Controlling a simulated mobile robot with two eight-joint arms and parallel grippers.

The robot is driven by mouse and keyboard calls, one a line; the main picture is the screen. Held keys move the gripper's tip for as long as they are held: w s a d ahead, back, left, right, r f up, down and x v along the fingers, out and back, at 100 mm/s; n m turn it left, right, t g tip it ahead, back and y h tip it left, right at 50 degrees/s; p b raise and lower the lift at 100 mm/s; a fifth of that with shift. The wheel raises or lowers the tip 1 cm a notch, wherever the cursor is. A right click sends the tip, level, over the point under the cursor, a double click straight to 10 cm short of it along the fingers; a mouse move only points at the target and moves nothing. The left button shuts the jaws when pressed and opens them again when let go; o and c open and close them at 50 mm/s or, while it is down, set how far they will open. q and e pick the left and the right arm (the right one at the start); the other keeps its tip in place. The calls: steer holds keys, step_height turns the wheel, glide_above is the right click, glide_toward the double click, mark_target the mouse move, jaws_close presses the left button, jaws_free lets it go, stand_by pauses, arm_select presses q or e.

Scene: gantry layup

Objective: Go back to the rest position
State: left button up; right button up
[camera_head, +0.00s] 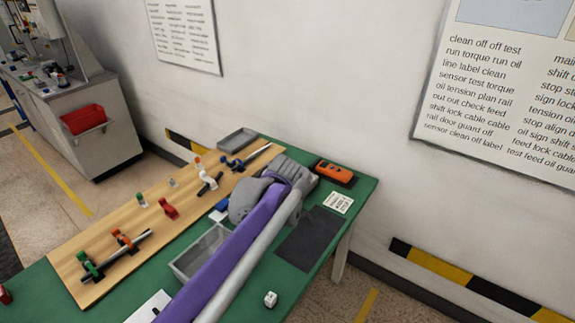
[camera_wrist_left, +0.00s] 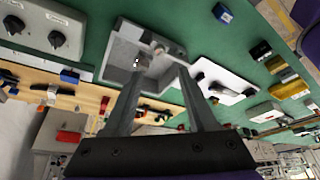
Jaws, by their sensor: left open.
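My left gripper (camera_wrist_left: 158,76) shows in the left wrist view with its two dark fingers spread apart. Nothing is held between them. Beyond the fingers is a grey tray (camera_wrist_left: 116,72) with small parts in it, on the green bench (camera_wrist_left: 97,40); the fingers overlap the tray in the picture, and I cannot tell the gap. In the head view a purple and grey arm of mine (camera_head: 240,240) reaches over the green bench (camera_head: 345,190). Its gripper cannot be made out there. My right gripper is not in view.
A wooden board (camera_head: 85,240) with red, green, orange and blue clamps lies along the bench's left side. A wall stands behind.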

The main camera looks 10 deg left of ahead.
arm_select(q)
steer(key=shift+s, duration=0.1)
steer(key=s+f+m+t+h+p, duration=0.1)
steer(key=s+f+m+t+h, duration=0.1)
steer(key=s+m, duration=0.6)
steer(key=s+d+f+m+t+h+p, duration=0.1)
steer(key=s+f+m+t, duration=0.3)
steer(key=s+m, duration=0.4)
steer(key=f+m+h, duration=0.1)
steer(key=m, duration=0.3)
steer(key=shift+s+d+f, duration=0.25)
steer(key=shift+f, duration=0.15)
